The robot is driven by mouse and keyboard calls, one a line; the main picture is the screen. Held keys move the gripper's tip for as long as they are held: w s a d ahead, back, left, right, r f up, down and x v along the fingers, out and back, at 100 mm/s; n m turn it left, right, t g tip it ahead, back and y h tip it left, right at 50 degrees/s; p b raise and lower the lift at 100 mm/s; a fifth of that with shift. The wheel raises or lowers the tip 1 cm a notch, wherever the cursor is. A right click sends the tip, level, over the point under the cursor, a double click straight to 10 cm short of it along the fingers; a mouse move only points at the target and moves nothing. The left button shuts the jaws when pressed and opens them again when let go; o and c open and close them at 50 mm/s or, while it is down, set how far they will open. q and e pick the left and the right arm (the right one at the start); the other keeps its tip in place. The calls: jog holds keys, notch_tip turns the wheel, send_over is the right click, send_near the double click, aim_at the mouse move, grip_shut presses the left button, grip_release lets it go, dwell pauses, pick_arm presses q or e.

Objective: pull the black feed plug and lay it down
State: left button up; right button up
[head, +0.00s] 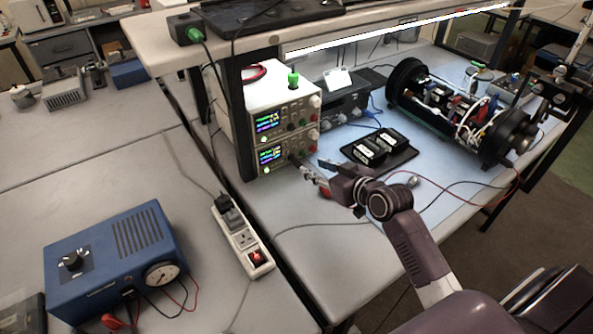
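My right gripper (316,175) reaches in from the lower right, in front of the lower of two stacked power supplies (272,156). Its dark fingers point left toward the front terminals of that supply. A small dark piece at the fingertips may be the black feed plug, but it is too small to tell plug from finger. I cannot tell if the fingers are open or shut on it. My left gripper is not in view.
A black tray (400,158) with small modules lies right of the gripper. The open cylinder (405,85) with wiring lies at the back right. A blue box with a gauge (115,258) stands at the lower left. Thin cables cross the bench.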

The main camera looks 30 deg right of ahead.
aim_at(301, 164)
jog(key=shift+f+b, duration=0.3)
jog(key=shift+f, duration=0.3)
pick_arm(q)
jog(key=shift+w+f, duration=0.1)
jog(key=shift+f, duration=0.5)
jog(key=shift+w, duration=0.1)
pick_arm(e)
jog(key=shift+w+f, duration=0.15)
jog(key=shift+w, duration=0.05)
jog(key=b+x, duration=0.4)
jog(key=x, duration=0.3)
jog(key=shift+w, duration=0.2)
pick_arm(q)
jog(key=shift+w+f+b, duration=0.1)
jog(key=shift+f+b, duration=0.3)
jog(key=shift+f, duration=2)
pick_arm(e)
jog(key=shift+w+a+f, duration=0.1)
jog(key=shift+w+f, duration=0.1)
jog(key=shift+w, duration=0.3)
pick_arm(q)
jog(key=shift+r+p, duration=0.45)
jog(key=shift+p, duration=0.05)
